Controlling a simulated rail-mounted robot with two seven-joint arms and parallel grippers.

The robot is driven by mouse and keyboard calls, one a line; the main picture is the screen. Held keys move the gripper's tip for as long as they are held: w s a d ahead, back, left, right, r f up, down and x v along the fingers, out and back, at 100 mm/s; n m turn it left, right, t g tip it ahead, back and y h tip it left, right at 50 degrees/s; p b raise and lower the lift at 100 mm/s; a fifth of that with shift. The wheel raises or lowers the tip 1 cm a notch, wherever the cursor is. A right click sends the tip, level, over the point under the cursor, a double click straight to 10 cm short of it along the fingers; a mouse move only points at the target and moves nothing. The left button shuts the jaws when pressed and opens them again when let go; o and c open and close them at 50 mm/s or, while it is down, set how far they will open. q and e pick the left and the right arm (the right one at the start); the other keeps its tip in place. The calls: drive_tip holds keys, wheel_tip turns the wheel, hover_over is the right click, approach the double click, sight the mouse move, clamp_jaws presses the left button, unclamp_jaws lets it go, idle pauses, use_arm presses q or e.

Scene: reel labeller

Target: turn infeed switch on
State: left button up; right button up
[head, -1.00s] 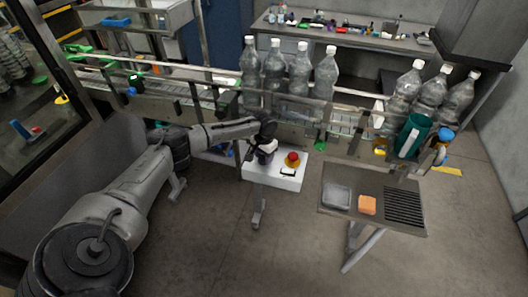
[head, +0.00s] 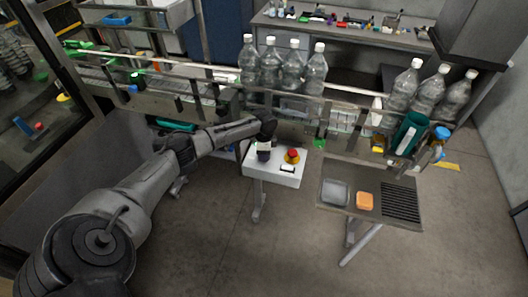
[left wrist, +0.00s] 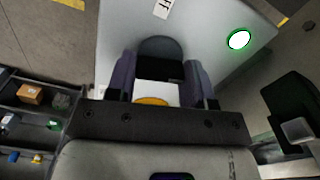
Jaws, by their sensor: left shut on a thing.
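The white control box (head: 273,178) stands in front of the conveyor in the head view. My left gripper (head: 264,153) is over its left part, beside the red stop button (head: 291,155) with its yellow collar. In the left wrist view my left gripper (left wrist: 160,82) has its two fingers on either side of a dark switch knob (left wrist: 160,48) with a rounded grey top, and is shut on it. The knob's turn position cannot be read. A lamp with a glowing green ring (left wrist: 238,39) and a small white label (left wrist: 163,8) are on the panel. My right gripper is out of view.
Clear bottles (head: 292,68) stand on the conveyor (head: 188,104) behind the box. A side table (head: 340,209) with a grey tray and an orange block stands to the right. Floor is free in front. A dark-framed enclosure is at the left.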

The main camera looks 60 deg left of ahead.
use_arm(q)
drive_tip(key=shift+m, duration=1.1)
drive_tip(key=shift+r+m, duration=0.1)
drive_tip(key=shift+m, duration=0.2)
drive_tip(key=o, duration=0.9)
drive_tip(key=shift+o, duration=0.2)
wheel_tip(320, 180, up, 14)
drive_tip(key=b, duration=0.1)
drive_tip(key=shift+f, duration=0.2)
